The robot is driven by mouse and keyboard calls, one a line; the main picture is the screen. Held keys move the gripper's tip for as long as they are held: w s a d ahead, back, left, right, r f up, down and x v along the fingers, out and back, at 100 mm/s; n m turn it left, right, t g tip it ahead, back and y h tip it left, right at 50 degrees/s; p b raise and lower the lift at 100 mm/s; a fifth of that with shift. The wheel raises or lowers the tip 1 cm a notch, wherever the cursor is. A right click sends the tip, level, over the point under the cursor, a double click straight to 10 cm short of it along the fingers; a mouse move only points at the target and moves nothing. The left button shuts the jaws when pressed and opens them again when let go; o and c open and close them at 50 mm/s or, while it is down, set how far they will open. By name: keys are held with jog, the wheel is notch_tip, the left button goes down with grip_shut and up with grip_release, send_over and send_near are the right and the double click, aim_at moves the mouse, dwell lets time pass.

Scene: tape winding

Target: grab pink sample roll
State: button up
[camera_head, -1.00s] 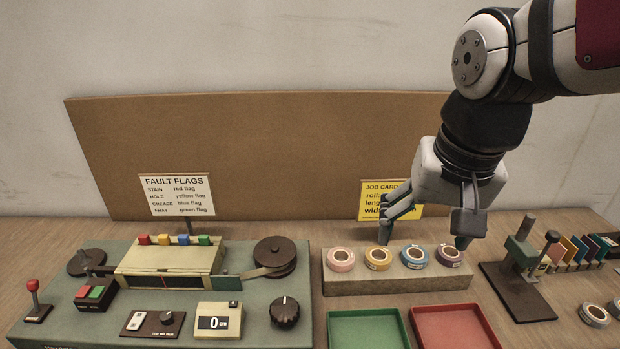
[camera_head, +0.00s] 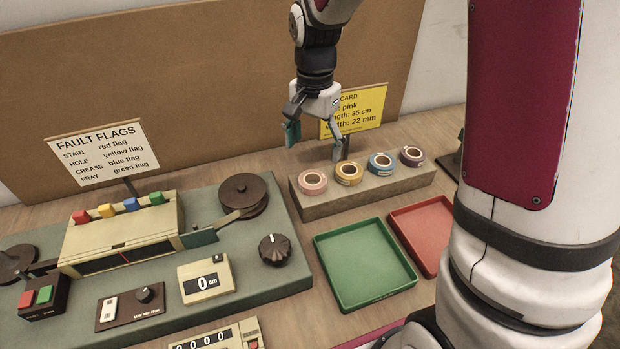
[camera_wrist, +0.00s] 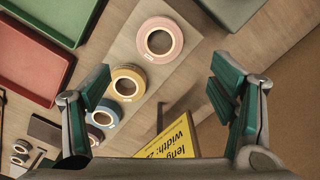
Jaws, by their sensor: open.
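The pink sample roll (camera_head: 313,183) stands at the left end of a row of rolls on a beige block (camera_head: 322,207). In the wrist view the pink roll (camera_wrist: 160,40) lies flat near the top, ahead of and between the fingers. My gripper (camera_head: 314,146) is open and empty, above and behind the left part of the block. In the wrist view its two green-padded fingers (camera_wrist: 165,95) are wide apart and touch no roll. The yellow job card (camera_head: 357,112) behind the block reads pink, 35 cm, 22 mm.
Right of the pink roll sit a yellow roll (camera_head: 348,173), a blue roll (camera_head: 381,164) and a purple roll (camera_head: 411,156). A green tray (camera_head: 365,303) and red tray (camera_head: 447,228) lie in front. The winding machine (camera_head: 250,303) stands left. A brown board rises behind.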

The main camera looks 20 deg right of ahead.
aim_at(313, 177)
jog(key=f, duration=0.9)
jog(key=shift+s+a+f, duration=0.15)
jog(key=shift+a+f, duration=0.05)
jog(key=c, duration=1.2)
